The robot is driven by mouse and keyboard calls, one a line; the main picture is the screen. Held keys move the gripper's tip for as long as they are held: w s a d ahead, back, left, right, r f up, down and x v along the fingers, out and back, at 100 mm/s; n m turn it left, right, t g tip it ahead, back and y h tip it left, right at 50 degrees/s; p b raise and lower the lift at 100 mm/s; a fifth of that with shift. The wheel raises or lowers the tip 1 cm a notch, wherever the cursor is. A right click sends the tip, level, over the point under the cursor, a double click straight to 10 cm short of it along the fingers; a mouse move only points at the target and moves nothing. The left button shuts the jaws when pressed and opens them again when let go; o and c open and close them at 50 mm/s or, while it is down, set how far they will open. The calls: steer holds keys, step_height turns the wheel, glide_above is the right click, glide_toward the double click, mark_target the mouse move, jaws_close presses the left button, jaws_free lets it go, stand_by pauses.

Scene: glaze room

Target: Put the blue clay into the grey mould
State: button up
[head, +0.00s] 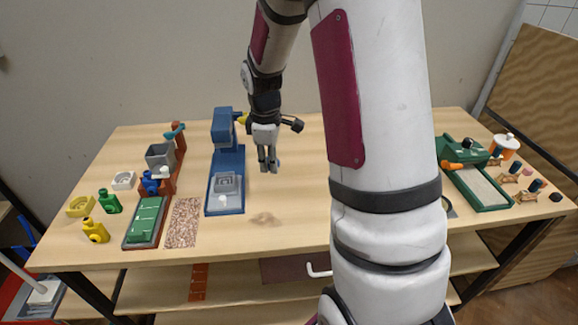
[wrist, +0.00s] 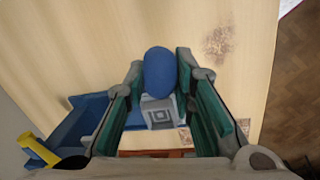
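The blue clay (wrist: 160,72) is a smooth rounded lump in the wrist view, between the tips of my gripper (wrist: 160,78), with both fingers against its sides. In the head view my gripper (head: 268,162) hangs above the table, right of the blue press, pointing down; I cannot make out the clay there. The grey mould (head: 228,182), a block with a square pattern, sits on the blue press's base. It also shows in the wrist view (wrist: 160,113), partly hidden by the clay and fingers.
The blue press (head: 228,133) stands upright behind the mould, its yellow handle (wrist: 38,151) showing in the wrist view. Left are a green tray (head: 147,220), a speckled mat (head: 183,222) and several coloured bottles. A green device (head: 475,180) stands at right. The table (head: 285,225) is clear in front.

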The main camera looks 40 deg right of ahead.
steer(key=b, duration=0.4)
glide_toward(225, 181)
steer(key=shift+w+d, duration=0.1)
steer(key=shift+f+b, duration=0.3)
steer(key=shift+f, duration=0.35)
steer(key=shift+d+f+b, duration=0.1)
steer(key=shift+f+b, duration=0.55)
steer(key=shift+f, duration=0.9)
stand_by(1.7)
steer(key=o, duration=1.2)
steer(key=shift+r, duration=0.1)
steer(key=r, duration=0.8)
steer(key=s+a+r, duration=0.1)
steer(key=r, duration=0.3)
steer(key=shift+a, duration=0.1)
